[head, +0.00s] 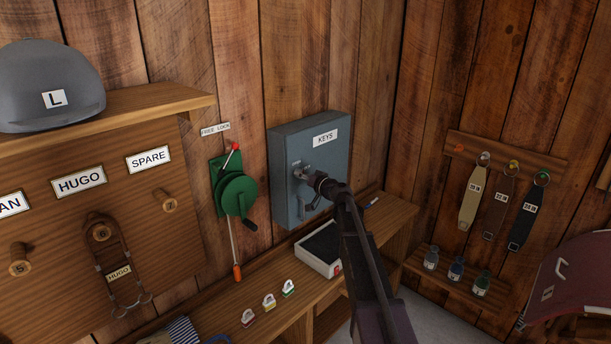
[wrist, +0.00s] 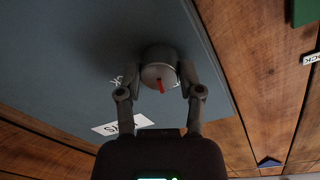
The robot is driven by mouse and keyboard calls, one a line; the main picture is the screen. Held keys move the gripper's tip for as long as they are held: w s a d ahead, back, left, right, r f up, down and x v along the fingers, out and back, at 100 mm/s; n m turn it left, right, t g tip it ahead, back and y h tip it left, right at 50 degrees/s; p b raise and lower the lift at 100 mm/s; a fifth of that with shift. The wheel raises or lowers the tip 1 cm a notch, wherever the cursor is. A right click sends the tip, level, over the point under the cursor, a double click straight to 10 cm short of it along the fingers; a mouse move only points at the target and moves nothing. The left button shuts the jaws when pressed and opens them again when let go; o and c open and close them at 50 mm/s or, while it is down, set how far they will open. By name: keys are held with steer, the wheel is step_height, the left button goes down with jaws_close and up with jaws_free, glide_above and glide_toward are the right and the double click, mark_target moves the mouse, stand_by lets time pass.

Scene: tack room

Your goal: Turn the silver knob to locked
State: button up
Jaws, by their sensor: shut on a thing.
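The grey-blue key box (head: 290,150) with a "KEYS" label hangs on the wooden wall in the head view. My gripper (head: 304,173) is at its front, and hides most of the knob there. In the wrist view, the round silver knob (wrist: 157,62) stands out from the box face (wrist: 70,55). My gripper (wrist: 165,80) is shut on it, one finger on each side. A red mark on the knob points down in that view, on the side of the upside-down "KEYS" label (wrist: 122,124).
A green crank winch (head: 238,193) with a red-tipped lever is left of the box. Below, a bench (head: 265,298) holds a dark-topped tray (head: 320,248) and several small tagged items. Straps and bottles are on the right wall (head: 500,185).

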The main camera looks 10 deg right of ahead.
steer(key=m, duration=0.6)
steer(key=m+g+p, duration=0.1)
steer(key=m, duration=0.6)
steer(key=shift+w+r+y, duration=0.1)
steer(key=shift+y, duration=0.3)
steer(key=o, duration=1.1)
steer(key=shift+o, duration=0.2)
